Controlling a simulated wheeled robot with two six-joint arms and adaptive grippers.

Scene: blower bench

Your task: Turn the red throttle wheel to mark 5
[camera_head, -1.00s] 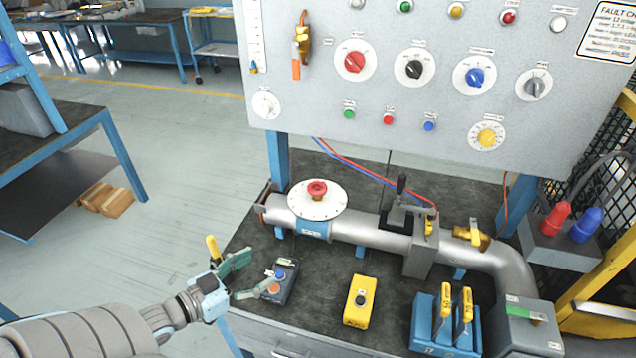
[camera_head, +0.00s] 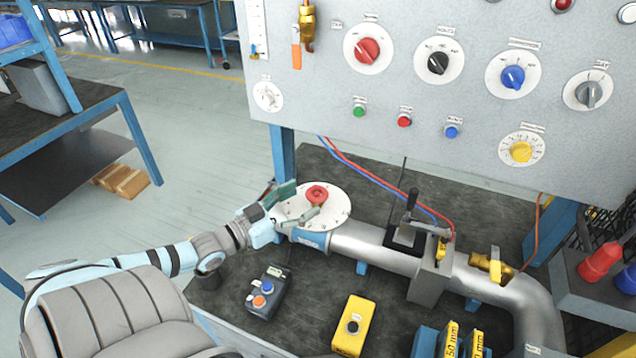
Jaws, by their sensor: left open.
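The red throttle wheel (camera_head: 317,194) sits on top of a round white dial plate (camera_head: 338,213) with dark marks, mounted on the grey pipe (camera_head: 372,249). The marks are too small to read. My left gripper (camera_head: 301,204) comes in from the left over the plate. Its two green-grey fingers are spread, one behind and one in front of the left side of the wheel. I cannot tell whether they touch it. My right gripper is not in view.
A control box with orange and blue buttons (camera_head: 266,291) and a yellow box (camera_head: 353,326) stand in front of the pipe. A lever valve (camera_head: 411,228) stands right of the dial. The grey panel (camera_head: 300,100) rises behind, with red and blue cables below it.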

